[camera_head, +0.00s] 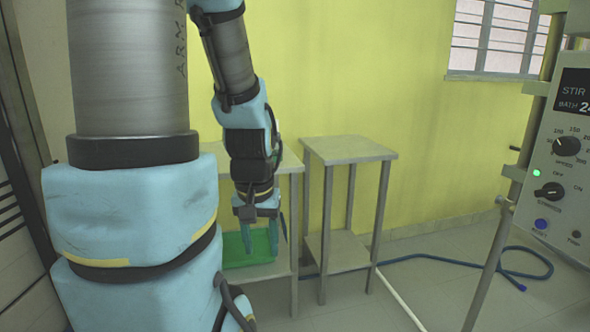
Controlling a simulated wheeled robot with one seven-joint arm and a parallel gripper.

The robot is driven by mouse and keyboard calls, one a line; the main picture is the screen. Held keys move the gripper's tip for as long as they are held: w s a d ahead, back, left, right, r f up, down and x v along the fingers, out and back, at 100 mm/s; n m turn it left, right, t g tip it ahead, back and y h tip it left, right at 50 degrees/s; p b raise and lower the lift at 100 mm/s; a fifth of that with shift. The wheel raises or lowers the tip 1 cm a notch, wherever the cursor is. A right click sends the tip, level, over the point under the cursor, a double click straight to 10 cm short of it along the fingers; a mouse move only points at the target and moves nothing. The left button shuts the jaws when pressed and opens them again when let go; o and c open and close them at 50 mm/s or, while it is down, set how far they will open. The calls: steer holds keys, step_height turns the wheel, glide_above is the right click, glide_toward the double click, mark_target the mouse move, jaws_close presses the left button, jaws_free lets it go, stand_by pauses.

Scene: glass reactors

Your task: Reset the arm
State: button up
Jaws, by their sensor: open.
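My arm shows in the head view, with a large grey and light blue link at the left and the forearm hanging down beside it. My gripper (272,240) points downward with its two fingers apart and nothing between them. It hangs in front of a small grey table (290,163), and its fingertips appear over a green tray (247,262) on that table's lower shelf. I cannot tell how far the fingers are from the tray. My arm hides part of the table top and the tray.
A second grey table (349,150) stands to the right with a bare top. A blue hose (450,258) lies on the floor. A control panel (562,165) with knobs, on a metal frame, stands at the right edge. Floor in the middle right is mostly clear.

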step_height(320, 180, up, 12)
steer(key=p, duration=1)
steer(key=shift+r+p, duration=0.15)
steer(key=shift+p, duration=0.25)
stand_by(0.8)
